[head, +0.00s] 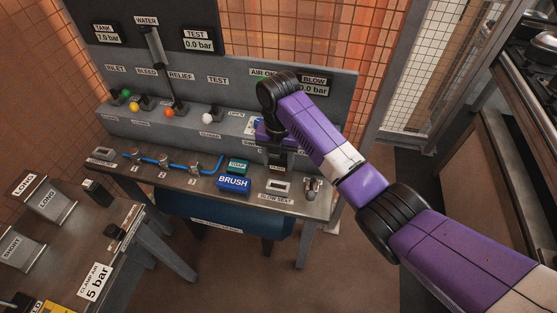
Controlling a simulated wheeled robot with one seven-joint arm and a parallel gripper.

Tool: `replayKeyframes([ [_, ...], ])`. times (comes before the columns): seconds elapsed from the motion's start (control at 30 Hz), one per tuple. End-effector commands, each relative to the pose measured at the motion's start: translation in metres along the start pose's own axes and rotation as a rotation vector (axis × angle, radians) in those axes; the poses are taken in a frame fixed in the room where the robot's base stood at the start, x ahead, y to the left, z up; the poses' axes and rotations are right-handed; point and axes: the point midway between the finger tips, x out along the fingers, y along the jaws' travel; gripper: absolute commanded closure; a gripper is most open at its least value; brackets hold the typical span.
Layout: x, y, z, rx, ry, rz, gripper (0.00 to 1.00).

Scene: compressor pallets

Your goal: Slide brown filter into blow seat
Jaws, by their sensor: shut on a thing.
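The blow seat (276,186) is a small pale block with a dark slot on the front right of the grey bench, above its BLOW SEAT label. My gripper (277,150) is above and behind it, in front of the panel, pointing down. It is shut on a small dark piece, apparently the brown filter (279,160); its colour is hard to tell at this size. The piece appears apart from the seat, though its exact height over the bench is unclear. My arm hides part of the panel and the gripper's far side.
A blue BRUSH block (233,183) and a green block (237,166) sit left of the seat. Small metal fittings (313,187) stand right of it. Blue piping (178,162) runs along the bench. A side table (75,240) at lower left holds labelled blocks.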

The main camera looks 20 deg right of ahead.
Motion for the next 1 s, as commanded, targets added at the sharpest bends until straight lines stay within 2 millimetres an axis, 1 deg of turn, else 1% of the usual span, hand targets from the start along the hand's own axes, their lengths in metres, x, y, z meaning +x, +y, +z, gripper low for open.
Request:
replayKeyframes([
  [0.17,0.001,0.000,0.000,0.000,0.000,0.000,1.00],
  [0.37,0.009,0.000,0.000,0.001,0.001,-0.001,1.00],
  [0.8,0.046,0.000,0.000,0.001,0.000,-0.001,1.00],
  [1.0,0.057,0.000,0.000,0.001,0.000,-0.001,1.00],
])
